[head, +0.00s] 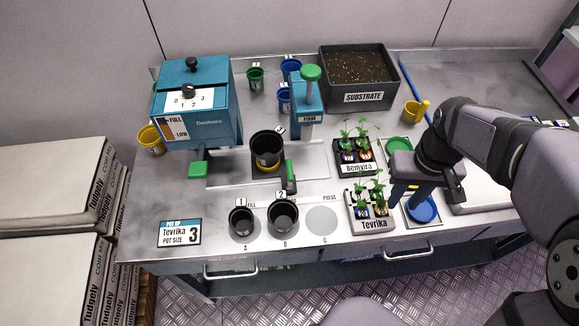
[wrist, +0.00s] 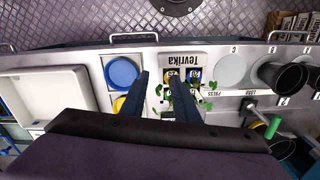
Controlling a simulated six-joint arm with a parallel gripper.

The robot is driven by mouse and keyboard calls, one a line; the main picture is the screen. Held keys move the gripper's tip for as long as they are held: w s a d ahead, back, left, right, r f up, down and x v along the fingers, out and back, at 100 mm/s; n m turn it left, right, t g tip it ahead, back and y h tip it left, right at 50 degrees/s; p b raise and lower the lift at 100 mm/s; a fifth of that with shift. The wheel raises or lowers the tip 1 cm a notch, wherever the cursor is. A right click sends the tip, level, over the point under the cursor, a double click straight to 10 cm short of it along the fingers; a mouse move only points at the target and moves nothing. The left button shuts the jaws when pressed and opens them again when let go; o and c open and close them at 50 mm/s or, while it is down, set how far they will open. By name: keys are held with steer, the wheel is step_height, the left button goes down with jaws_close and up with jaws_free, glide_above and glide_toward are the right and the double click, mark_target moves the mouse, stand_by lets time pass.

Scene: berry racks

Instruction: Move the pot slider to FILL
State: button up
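The pot slider shows as a dark pot (head: 267,147) on a yellow base, on a grey plate mid-table. A green upright handle (head: 290,172) stands to its right and also shows in the wrist view (wrist: 273,128). The FILL label (head: 250,204) is on the table left of the PRESS label (head: 329,198). My gripper (head: 408,194) is far right of the slider, over the area between the Tevrika tray (head: 372,227) and a blue disc (head: 422,209). In the wrist view its two fingers (wrist: 160,78) are apart with nothing between them.
A blue dispenser (head: 196,110) stands behind left and a blue press (head: 307,105) behind the slider. Two dark pots (head: 241,222) (head: 284,218) stand at the front; a grey circle (head: 321,220) beside them is empty. The Bemyira tray (head: 355,158) and substrate box (head: 360,97) stand farther back.

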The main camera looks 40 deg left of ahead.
steer(key=s+a+r+n, duration=0.1)
steer(key=a+r+n, duration=0.15)
steer(key=a, duration=0.95)
steer(key=r+n+p, duration=0.1)
steer(key=n+p, duration=0.1)
steer(key=n, duration=0.3)
glide_above(290, 169)
steer(key=shift+a, duration=0.1)
steer(key=shift+f+p, duration=1.1)
steer(key=shift+f, duration=2.55)
